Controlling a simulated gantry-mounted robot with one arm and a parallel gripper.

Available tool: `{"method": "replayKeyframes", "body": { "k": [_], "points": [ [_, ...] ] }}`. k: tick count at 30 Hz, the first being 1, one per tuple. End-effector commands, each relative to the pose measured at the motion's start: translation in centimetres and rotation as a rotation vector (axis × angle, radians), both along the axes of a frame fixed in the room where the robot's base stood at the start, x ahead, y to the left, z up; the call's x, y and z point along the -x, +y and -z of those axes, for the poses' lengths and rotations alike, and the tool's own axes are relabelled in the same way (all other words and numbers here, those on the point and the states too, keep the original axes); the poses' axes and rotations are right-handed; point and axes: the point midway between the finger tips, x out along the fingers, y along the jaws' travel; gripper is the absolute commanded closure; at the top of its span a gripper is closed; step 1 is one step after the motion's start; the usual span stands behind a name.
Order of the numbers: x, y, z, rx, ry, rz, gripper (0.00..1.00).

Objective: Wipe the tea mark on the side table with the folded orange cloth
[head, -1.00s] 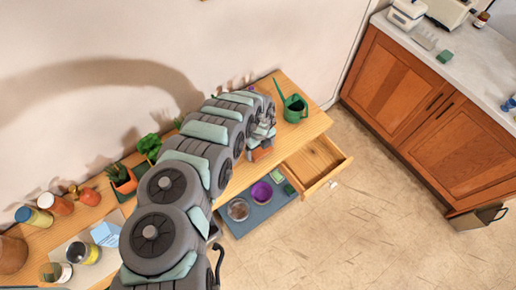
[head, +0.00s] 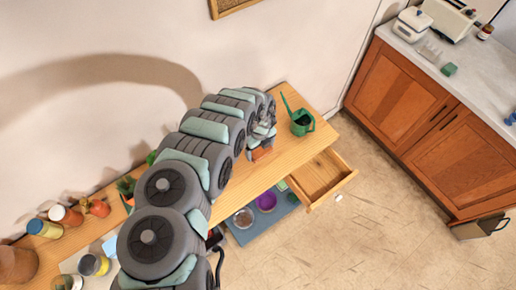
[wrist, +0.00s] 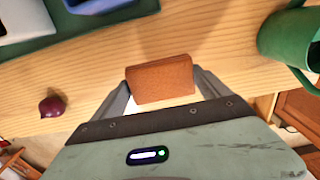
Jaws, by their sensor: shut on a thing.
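My gripper (wrist: 160,88) is shut on the folded orange cloth (wrist: 160,78), a brownish-orange block between its two fingers in the wrist view. In the head view the cloth (head: 261,153) shows as a small orange patch under my gripper, over the wooden side table (head: 285,165). I cannot tell whether the cloth touches the tabletop. I see no tea mark in either view; my arm and the cloth hide part of the table.
A green watering can (head: 302,122) stands on the table right of my gripper. An open drawer (head: 325,178) juts from the front, beside a blue tray (head: 248,236) with bowls. Jars (head: 44,228) stand at left. A dark purple object (wrist: 52,104) shows in the wrist view.

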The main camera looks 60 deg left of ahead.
Motion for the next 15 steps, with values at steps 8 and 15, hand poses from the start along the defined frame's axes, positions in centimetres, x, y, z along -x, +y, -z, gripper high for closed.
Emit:
{"method": "replayKeyframes", "body": {
  "k": [8,15],
  "points": [
    [-0.5,-0.5,-2.8,-0.002,-0.001,0.012,0.52],
    [-0.6,-0.6,-2.9,-0.001,-0.001,0.014,0.52]
  ]
}}
